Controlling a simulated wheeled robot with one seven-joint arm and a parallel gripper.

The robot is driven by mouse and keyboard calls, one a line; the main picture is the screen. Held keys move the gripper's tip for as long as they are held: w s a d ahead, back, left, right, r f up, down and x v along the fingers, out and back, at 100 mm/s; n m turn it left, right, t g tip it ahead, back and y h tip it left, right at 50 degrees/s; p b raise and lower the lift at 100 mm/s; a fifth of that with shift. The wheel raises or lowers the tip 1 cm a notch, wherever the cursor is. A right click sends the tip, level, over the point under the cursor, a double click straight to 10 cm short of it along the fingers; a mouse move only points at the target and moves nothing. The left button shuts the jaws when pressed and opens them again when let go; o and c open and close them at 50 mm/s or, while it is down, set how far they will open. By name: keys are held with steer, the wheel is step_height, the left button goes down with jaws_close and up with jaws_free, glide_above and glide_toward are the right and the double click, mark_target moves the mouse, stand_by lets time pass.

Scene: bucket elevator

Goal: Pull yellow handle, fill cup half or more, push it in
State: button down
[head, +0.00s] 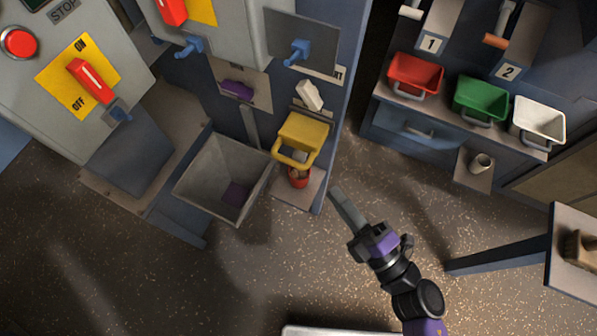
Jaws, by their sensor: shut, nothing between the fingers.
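The yellow handle (296,162) is a loop on the front of a yellow box-like slide (306,132) at the machine's lower right. A red cup (299,178) stands below it on a small shelf (314,191), partly hidden by the handle; something pale and brownish shows at its top, but I cannot tell how full it is. My gripper (336,194) is shut and empty, to the right of the shelf and cup and apart from both, its fingers pointing up and left.
A grey open bin (222,178) stands left of the cup. Red (415,74), green (481,100) and white (539,121) bins sit on a ledge at the upper right. A small table with a brush (580,248) stands at the right. Open floor lies around my arm.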

steer(key=s+a+f+n+g+y, duration=0.2)
steer(key=s+a+f+n+g, duration=0.15)
steer(key=f+n, duration=0.25)
steer(key=w+a+r+p, duration=0.1)
steer(key=w+a+p, duration=0.1)
steer(key=w+a, duration=0.4)
steer(key=shift+w+a+r+g, duration=0.25)
steer(key=shift+w+r+g, duration=0.1)
steer(key=shift+w, duration=1.55)
